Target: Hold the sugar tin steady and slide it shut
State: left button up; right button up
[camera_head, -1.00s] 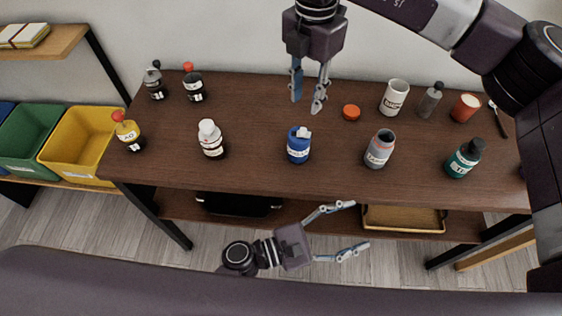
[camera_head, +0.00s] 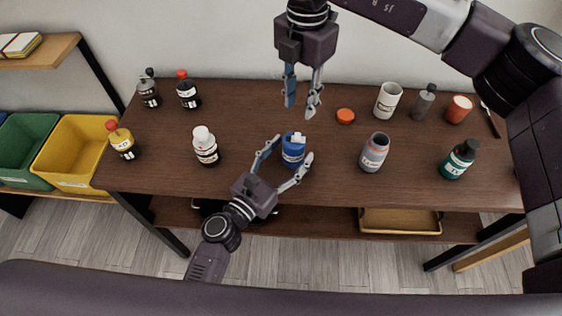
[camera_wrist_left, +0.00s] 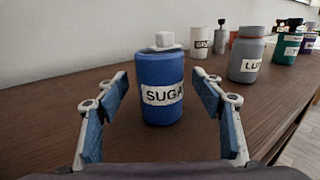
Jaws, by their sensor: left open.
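The sugar tin (camera_head: 293,153) is blue with a white label and a whitish lid piece on top. It stands upright on the brown table, and in the left wrist view its label reads "SUGA" (camera_wrist_left: 160,90). My left gripper (camera_head: 286,156) is open, its fingers on either side of the tin in the head view. In the left wrist view the tin is ahead between the two fingers (camera_wrist_left: 162,118), and neither finger touches it. My right gripper (camera_head: 302,108) hangs above the table behind the tin, fingers apart and empty.
A grey jar (camera_head: 374,155) and a teal bottle (camera_head: 459,160) stand to the right, a white-capped bottle (camera_head: 205,148) to the left. An orange lid (camera_head: 346,116) lies behind, near a white cup (camera_head: 388,100). Yellow (camera_head: 70,152) and green bins are at far left.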

pick_arm(q)
jog(key=shift+x, duration=0.95)
jog(key=shift+c, duration=0.2)
jog(key=c, duration=1.3)
